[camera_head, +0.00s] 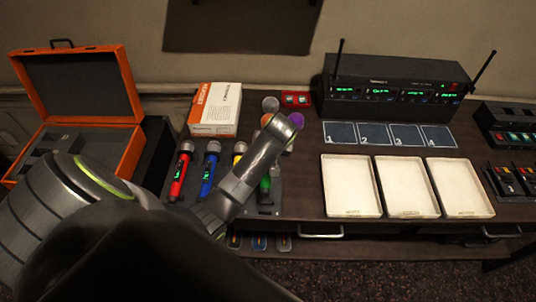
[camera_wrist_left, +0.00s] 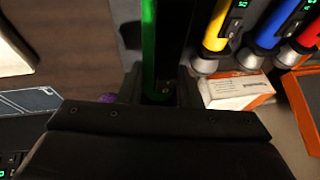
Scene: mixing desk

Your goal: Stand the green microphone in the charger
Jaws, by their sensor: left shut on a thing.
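The green microphone (camera_head: 265,184) shows in part in the head view, behind my left arm, at the right end of a row of coloured microphones. My left gripper is shut on it. In the left wrist view the green body (camera_wrist_left: 148,45) runs up between the fingers (camera_wrist_left: 160,90), and its head is hidden. A dark grey base (camera_head: 276,195), apparently the charger, shows beside the green microphone. I cannot tell whether the microphone touches it. My right gripper is in neither view.
Coloured balls (camera_head: 271,104) lie behind my wrist. White trays (camera_head: 350,187) and a receiver (camera_head: 395,85) are on the right.

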